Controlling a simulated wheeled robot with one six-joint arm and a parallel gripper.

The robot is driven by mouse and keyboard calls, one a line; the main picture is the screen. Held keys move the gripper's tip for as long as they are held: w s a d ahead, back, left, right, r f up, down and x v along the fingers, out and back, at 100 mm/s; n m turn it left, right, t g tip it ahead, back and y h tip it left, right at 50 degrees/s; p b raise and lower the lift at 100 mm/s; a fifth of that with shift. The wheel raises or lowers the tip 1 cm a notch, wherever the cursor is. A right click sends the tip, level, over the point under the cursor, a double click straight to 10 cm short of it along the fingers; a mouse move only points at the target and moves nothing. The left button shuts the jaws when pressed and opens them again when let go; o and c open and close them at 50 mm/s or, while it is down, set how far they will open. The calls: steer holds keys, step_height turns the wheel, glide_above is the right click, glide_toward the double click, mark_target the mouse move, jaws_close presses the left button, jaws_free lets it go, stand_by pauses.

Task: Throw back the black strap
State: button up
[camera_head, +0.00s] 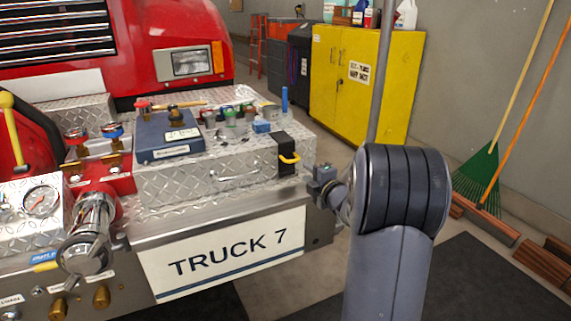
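The black strap (284,146) runs over the right end of the diamond-plate box (215,182) and hangs down its front face. A yellow loop or pull (290,159) sticks out from the strap toward the right. My arm rises in the right foreground, with its large grey joint in front of the floor. A small grey end part, which looks like my gripper (322,176), shows just left of that joint, below and right of the strap and apart from it. Its fingers are too small and partly hidden to tell whether they are open. Nothing is visibly held.
A blue case (168,135) and several coloured caps and fittings sit on the box top. A TRUCK 7 sign (225,255) is on the bumper below. A chrome pipe fitting (90,235) and gauges stand left.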

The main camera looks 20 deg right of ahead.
mark_target(293, 161)
steer(key=w, duration=0.7)
steer(key=w+f, duration=0.1)
steer(key=w, duration=0.2)
steer(key=shift+w+a, duration=0.2)
steer(key=shift+c, duration=0.6)
jaws_close()
